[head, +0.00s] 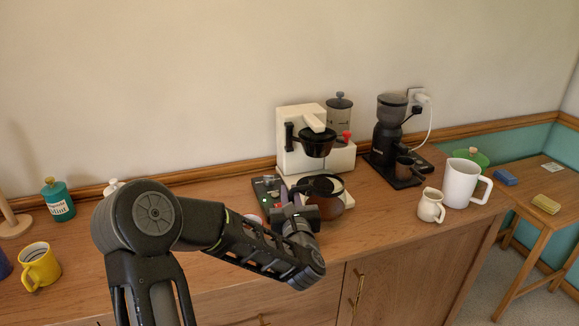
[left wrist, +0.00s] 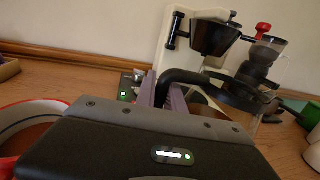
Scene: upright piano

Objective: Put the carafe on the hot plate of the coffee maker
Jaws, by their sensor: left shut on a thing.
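The carafe (head: 328,207), brown glass with a black rim, is in front of the white coffee maker (head: 288,158). My left gripper (head: 298,208) is shut on its black handle, which shows between the fingers in the left wrist view (left wrist: 182,76). The carafe looks upright, and its black rim (left wrist: 238,97) shows past the fingers. The coffee maker, with its black filter basket (head: 318,143), also stands behind in the left wrist view (left wrist: 172,65). The carafe hides most of the hot plate; I cannot tell whether its bottom touches anything. My right gripper is not in view.
A black grinder (head: 388,135), a white mug (head: 461,183) and a small cream jug (head: 431,206) stand to the right. A red-rimmed vessel (left wrist: 25,125) is close by in the left wrist view. A yellow mug (head: 39,266) is far left.

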